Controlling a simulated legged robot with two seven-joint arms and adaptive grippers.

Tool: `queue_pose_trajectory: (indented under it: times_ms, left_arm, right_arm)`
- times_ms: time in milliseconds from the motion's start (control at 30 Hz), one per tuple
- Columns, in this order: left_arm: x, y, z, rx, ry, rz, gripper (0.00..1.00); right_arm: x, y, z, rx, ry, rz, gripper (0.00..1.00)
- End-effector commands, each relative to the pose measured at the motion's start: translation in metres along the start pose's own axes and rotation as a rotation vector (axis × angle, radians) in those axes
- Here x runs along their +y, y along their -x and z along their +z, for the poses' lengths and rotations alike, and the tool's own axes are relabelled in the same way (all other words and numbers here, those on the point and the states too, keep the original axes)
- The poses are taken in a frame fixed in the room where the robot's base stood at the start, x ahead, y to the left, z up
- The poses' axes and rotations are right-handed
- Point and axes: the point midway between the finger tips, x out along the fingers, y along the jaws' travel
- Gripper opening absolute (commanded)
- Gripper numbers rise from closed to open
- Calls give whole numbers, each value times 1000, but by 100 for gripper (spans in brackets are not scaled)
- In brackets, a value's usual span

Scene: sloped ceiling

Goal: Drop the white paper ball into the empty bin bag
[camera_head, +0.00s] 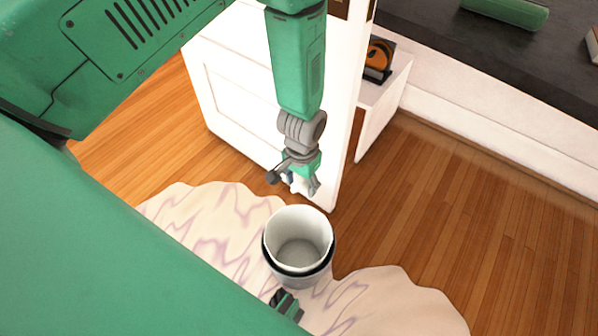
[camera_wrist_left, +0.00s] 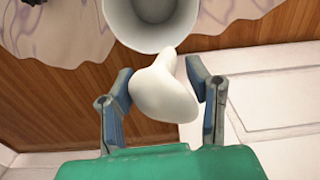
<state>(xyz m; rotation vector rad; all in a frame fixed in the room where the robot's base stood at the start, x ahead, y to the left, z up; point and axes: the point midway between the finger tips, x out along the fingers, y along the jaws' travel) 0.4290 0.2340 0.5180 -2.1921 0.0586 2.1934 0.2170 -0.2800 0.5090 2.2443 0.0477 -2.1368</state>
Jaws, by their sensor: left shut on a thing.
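The white paper ball (camera_wrist_left: 165,92) shows large between the fingers of my left gripper (camera_wrist_left: 163,98) in the left wrist view. In the head view my left gripper (camera_head: 299,184) hangs just behind the bin, and only a little of the white ball shows between its fingers. The bin (camera_head: 299,241) is round, with a white bag lining and a dark band near its rim. It stands upright, and its inside looks empty. The bin's mouth (camera_wrist_left: 152,40) is at the top of the left wrist view, beyond the ball. My right gripper (camera_head: 286,304) shows in part in front of the bin.
The bin stands on a pale, purple-veined rug (camera_head: 215,215) over a wooden floor (camera_head: 470,215). A white panelled door or cabinet (camera_head: 245,100) stands close behind my left gripper. A dark surface with a green object (camera_head: 508,10) is at the top right.

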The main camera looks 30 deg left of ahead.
Motion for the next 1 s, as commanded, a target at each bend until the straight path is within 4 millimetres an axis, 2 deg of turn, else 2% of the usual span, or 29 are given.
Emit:
queue_pose_trajectory:
  times_ms: [33, 100, 233, 333, 567, 1000]
  left_arm:
    - [0, -27, 11, -10, -4, 1, 23]
    - [0, -55, 22, -8, -10, 2, 23]
    - [0, -91, 38, -5, -17, 4, 23]
    - [0, -105, 45, -1, -21, 4, 23]
    - [0, -121, 48, 0, -23, 4, 23]
    - [1, -168, 47, 0, -23, 4, 23]
  right_arm:
    - [0, 0, 0, 0, 0, 0, 40]
    - [0, 1, 0, 0, 0, 0, 40]
    - [0, 1, 0, 0, 0, 0, 40]
    - [0, 1, 0, 0, 0, 0, 40]
    - [0, -8, 1, 0, 0, 0, 40]
    - [0, -51, 3, -1, 0, 0, 40]
